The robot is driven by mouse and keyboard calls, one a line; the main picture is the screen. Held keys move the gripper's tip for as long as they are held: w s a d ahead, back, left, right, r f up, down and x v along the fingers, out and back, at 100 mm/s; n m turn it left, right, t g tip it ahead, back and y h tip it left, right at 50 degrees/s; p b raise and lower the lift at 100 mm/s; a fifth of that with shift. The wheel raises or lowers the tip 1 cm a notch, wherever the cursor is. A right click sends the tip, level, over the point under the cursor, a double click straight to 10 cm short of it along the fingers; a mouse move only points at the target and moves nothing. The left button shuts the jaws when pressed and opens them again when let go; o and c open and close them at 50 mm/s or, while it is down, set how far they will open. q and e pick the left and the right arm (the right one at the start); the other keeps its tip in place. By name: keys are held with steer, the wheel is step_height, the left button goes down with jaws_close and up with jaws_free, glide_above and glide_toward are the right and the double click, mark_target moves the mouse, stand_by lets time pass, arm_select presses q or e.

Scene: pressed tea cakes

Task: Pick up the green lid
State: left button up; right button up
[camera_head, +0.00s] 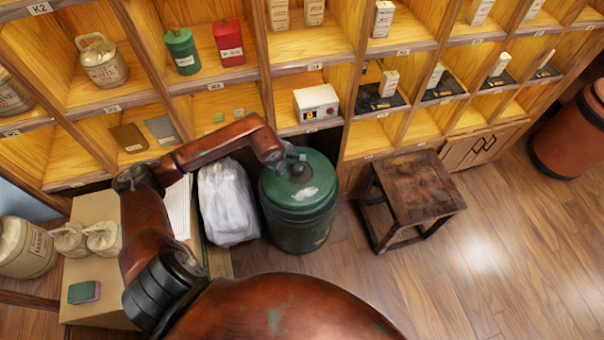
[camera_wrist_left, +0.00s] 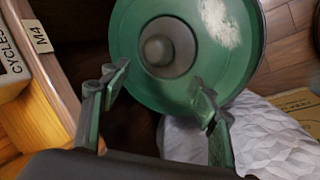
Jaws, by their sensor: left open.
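The green lid (camera_head: 322,183), round with a pale worn patch, sits on top of the large green canister (camera_head: 300,232) on the floor below the shelves. In the left wrist view the lid (camera_wrist_left: 228,62) fills the top, with a round grey knob (camera_wrist_left: 166,47) in its middle. My left gripper (camera_head: 298,165) is above the lid near its knob. In the wrist view its two fingers (camera_wrist_left: 157,84) are spread apart with nothing between them. The knob appears just beyond the fingertips. I cannot tell whether the fingers touch the lid. My right gripper is not in view.
A white wrapped bundle (camera_head: 227,203) stands close left of the canister, and a dark wooden stool (camera_head: 418,188) stands right. Shelves (camera_head: 310,50) rise behind, with a white box (camera_head: 316,103) above the canister. Floor at lower right (camera_head: 490,270) is clear.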

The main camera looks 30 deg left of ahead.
mark_target(298, 167)
arm_select(q)
steer(key=w+f, duration=0.1)
steer(key=f, duration=0.1)
steer(key=w+d+f+b, duration=0.1)
steer(key=w+f, duration=0.1)
steer(key=f, duration=0.1)
steer(key=shift+w+d+f+b, duration=0.15)
steer(key=shift+f+b, duration=0.15)
steer(key=shift+w+f, duration=0.1)
steer(key=shift+f, duration=0.15)
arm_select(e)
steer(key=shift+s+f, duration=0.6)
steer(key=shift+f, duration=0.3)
arm_select(q)
steer(key=shift+c, duration=0.7)
jaws_close()
steer(key=shift+w+r, duration=0.1)
steer(key=shift+r, duration=0.05)
